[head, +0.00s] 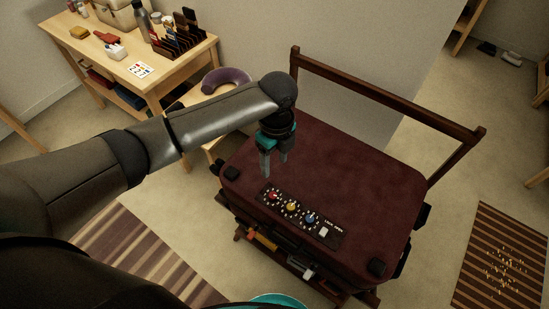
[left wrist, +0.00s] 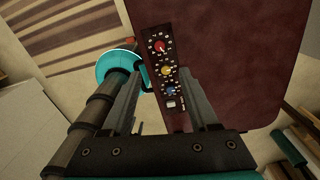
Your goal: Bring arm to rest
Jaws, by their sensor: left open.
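My left arm comes in from the left in the head view, and its gripper (head: 274,163) points down above the maroon suitcase (head: 340,190). The gripper is open and empty, with its fingertips just behind a dark dial panel (head: 301,213) on the suitcase. The panel carries a red dial, a yellow dial, a blue dial and a white part. In the left wrist view the open fingers (left wrist: 165,95) straddle the line of sight to the panel (left wrist: 164,70) and the suitcase (left wrist: 225,50). I cannot tell whether the fingertips touch the lid. My right gripper is not in view.
The suitcase rests on a wooden rack with a raised rail (head: 385,95). A wooden table (head: 110,60) with several small items stands at the back left. A striped rug (head: 510,255) with scattered bits lies at the right, and another striped rug (head: 130,255) at the left.

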